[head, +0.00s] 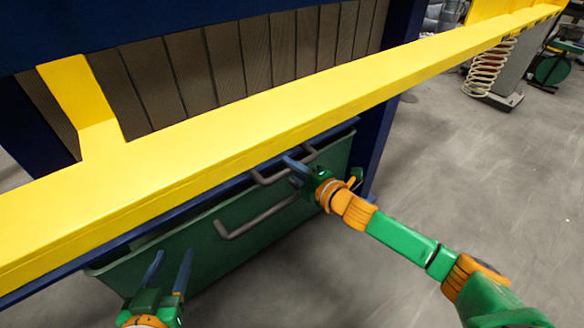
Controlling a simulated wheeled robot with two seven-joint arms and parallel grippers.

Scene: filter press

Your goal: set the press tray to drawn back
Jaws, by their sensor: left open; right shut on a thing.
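The press tray (225,258) is a green trough under the yellow beam, with its front wall facing me. Two grey bar handles show at its front: a lower one (258,220) and an upper, shorter one (270,178) near the rim. My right gripper (293,171) is at the right part of these handles. Its fingers appear to be shut around the upper handle, and the hand hides part of both bars. My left gripper (171,258) is open and empty, in front of the tray's lower left part. The beam hides most of the tray's inside.
A long yellow beam (250,115) crosses above the tray. Grey ribbed plates (240,60) and a dark blue frame (378,125) stand behind it. The grey floor (470,180) at the right is open. A coil spring (490,70) stands far off at the upper right.

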